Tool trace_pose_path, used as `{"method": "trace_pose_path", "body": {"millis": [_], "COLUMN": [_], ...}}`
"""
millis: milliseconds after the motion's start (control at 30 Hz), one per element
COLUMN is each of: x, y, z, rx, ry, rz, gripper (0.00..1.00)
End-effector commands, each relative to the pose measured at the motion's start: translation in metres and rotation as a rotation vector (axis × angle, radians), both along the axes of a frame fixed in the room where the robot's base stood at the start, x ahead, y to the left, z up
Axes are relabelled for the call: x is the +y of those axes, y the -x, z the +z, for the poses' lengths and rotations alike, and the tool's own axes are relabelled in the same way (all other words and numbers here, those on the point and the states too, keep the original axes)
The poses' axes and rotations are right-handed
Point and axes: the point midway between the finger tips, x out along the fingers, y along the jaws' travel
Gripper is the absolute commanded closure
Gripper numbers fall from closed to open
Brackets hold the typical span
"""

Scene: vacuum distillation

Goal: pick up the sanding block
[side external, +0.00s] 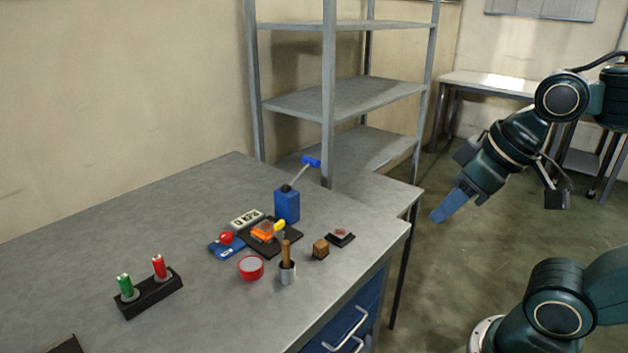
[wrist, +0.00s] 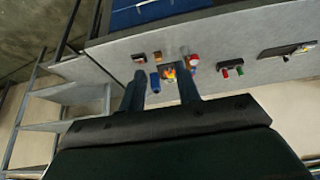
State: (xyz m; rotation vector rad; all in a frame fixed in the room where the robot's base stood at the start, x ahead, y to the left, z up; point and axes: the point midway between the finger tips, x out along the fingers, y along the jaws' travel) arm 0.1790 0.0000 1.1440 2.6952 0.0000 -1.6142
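A small brown block (side external: 320,249), which looks like the sanding block, sits on the grey workbench (side external: 215,300) near its right front edge. In the wrist view the bench things are small, and I cannot surely tell which of two small brownish things is the block. My gripper (side external: 442,214) is in the air to the right of the bench, well apart from the block, with its blue fingers pointing down and left. In the wrist view my gripper (wrist: 160,92) has its two fingers spread with nothing held between them.
Behind are a blue box (side external: 286,206) and an orange item (side external: 263,232). A red round container (side external: 251,268) lies left. A shelf rack (side external: 328,100) stands behind the bench.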

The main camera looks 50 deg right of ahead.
Motion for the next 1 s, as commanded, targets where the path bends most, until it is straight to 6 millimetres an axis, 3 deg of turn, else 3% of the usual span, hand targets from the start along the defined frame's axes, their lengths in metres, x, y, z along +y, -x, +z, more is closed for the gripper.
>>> {"method": "trace_pose_path", "body": {"millis": [200, 300, 733, 1000], "x": [0.0, 0.0, 0.001, 0.004], "y": [0.0, 0.0, -0.004, -0.031], "z": [0.0, 0.0, 0.002, 0.009], "rx": [0.0, 0.0, 0.007, 0.063], "ry": [0.0, 0.0, -0.013, -0.096], "rz": [0.0, 0.0, -0.017, -0.136], "gripper": [0.65, 0.47, 0.47, 0.47]}}
